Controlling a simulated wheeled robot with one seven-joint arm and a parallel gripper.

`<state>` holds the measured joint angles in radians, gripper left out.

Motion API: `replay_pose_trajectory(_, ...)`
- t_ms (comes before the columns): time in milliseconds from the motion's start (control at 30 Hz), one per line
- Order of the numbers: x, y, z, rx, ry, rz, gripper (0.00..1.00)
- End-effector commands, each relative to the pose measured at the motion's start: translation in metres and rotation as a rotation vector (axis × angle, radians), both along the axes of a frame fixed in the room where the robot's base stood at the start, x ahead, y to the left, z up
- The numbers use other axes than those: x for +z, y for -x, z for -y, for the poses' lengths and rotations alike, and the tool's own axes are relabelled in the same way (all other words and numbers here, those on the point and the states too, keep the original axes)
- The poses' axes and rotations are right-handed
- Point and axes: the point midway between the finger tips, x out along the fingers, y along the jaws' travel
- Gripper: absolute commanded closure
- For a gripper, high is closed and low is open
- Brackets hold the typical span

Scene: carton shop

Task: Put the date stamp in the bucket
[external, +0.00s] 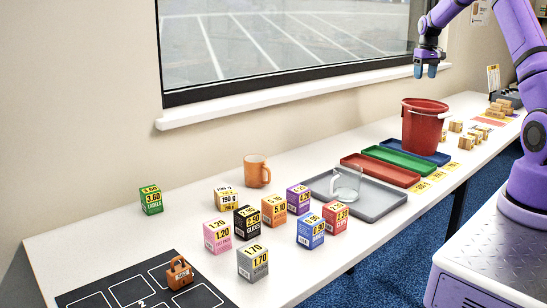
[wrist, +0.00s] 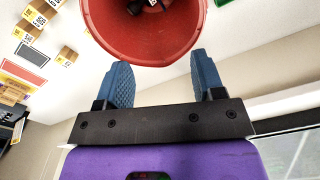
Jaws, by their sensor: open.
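The red bucket (external: 424,128) stands upright at the back of the long white table, on or beside the blue tray. In the wrist view the bucket (wrist: 140,48) is seen from above, cut off by the top edge. A small dark object (wrist: 143,6) lies inside it; it may be the date stamp, but only part of it shows. My gripper (external: 432,71) is above the bucket, fingers pointing down. In the wrist view my gripper (wrist: 165,78) has its blue fingers wide apart with nothing between them.
Red (external: 381,171), green (external: 399,161) and blue trays lie in a row. A grey tray (external: 378,206) holds a glass mug (external: 346,183). An orange mug (external: 256,171) and several small cartons stand nearer. A padlock-shaped brown object (external: 179,273) is on the dark mat (external: 112,298).

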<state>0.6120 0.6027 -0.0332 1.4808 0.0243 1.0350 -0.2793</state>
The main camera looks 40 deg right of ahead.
Motion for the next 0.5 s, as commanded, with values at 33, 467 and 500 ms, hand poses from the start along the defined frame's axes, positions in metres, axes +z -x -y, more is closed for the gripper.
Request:
replay_pose_trajectory(33, 0.018, 0.001, -0.017, 0.013, 0.008, 0.014, 0.38)
replay_pose_trajectory(467, 0.128, 0.051, -0.166, 0.109, 0.055, 0.121, 0.38)
replay_pose_trajectory(500, 0.136, 0.059, -0.179, 0.119, 0.058, 0.131, 0.38)
